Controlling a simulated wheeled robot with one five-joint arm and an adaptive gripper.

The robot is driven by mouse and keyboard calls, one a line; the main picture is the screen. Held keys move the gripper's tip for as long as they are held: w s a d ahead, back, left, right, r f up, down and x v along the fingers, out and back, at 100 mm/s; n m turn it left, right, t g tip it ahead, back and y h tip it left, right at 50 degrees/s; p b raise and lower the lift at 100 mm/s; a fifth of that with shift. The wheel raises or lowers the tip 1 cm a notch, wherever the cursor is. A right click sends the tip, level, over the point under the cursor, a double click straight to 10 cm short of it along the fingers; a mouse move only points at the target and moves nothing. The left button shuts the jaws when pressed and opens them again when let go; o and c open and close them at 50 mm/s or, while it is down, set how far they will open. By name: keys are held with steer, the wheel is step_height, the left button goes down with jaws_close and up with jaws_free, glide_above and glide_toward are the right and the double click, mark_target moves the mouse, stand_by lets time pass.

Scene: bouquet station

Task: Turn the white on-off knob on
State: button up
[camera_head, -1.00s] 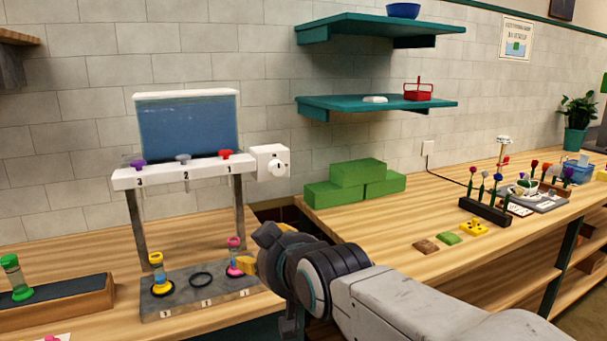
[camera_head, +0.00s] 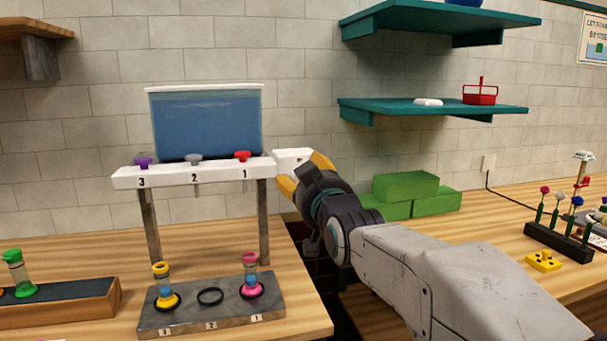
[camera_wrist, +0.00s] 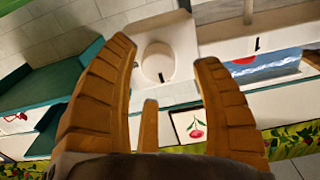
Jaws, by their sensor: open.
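The white knob (camera_wrist: 158,63) shows in the wrist view as a round white dial with a small dark mark, on a white box. In the head view my gripper hides the knob, and only part of its box (camera_head: 290,156) shows at the right end of the white numbered rail (camera_head: 205,171). My gripper (camera_head: 304,184) has yellow fingers and is raised in front of the box. In the wrist view my gripper (camera_wrist: 165,54) is open, with one finger on each side of the knob. I cannot tell whether they touch it.
A blue tank (camera_head: 206,122) stands above the rail with purple, grey and red valves. Below, a grey base (camera_head: 212,317) holds two vials. Green blocks (camera_head: 405,188) lie to the right, under teal shelves (camera_head: 435,106). A red flower picture (camera_wrist: 194,127) shows below the knob in the wrist view.

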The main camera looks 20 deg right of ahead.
steer(key=shift+w, duration=0.9)
steer(key=shift+c, duration=0.4)
steer(key=c, duration=0.6)
steer(key=shift+s+r, duration=0.1)
steer(key=shift+r, duration=0.05)
steer(key=c, duration=0.5)
